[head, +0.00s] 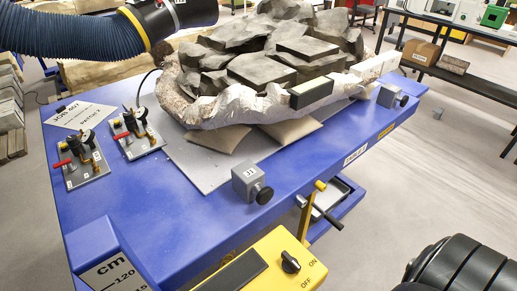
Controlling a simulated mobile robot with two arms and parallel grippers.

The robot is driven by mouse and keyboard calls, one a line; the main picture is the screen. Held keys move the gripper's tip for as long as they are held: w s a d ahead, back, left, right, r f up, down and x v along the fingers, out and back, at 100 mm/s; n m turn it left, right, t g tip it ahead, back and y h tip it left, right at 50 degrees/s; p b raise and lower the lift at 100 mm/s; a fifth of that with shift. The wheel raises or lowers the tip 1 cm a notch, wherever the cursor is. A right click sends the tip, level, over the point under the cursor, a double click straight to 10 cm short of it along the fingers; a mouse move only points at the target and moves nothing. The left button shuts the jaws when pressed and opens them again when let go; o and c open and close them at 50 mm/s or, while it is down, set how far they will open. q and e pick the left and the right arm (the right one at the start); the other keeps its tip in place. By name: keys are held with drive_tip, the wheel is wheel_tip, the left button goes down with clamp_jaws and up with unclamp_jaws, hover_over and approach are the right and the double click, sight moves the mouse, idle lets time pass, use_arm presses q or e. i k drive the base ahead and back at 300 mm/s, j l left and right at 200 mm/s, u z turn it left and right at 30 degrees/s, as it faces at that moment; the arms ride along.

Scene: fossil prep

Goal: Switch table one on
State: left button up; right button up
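A blue table (130,215) fills the middle of the head view. A small white label (355,155) is on its front edge, too small to read surely. A yellow switch box (265,250) is at the bottom centre, by the near edge of the table. It carries a black rotary knob (290,261) with ON and OFF printed beside it. I cannot tell surely which mark the knob points at. No gripper fingers show. A black ribbed part at the lower right seems to be part of my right arm, apart from the switch box.
A wrapped rock block (270,70) rests on the table. Two grey boxes with black knobs (248,183) (388,96) stand near its front edge. Two red-handled valve plates (80,160) (136,134) are at left, below a blue hose (70,35).

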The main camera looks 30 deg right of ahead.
sight(290, 264)
drive_tip(key=k+z, duration=0.2)
drive_tip(key=z, duration=0.55)
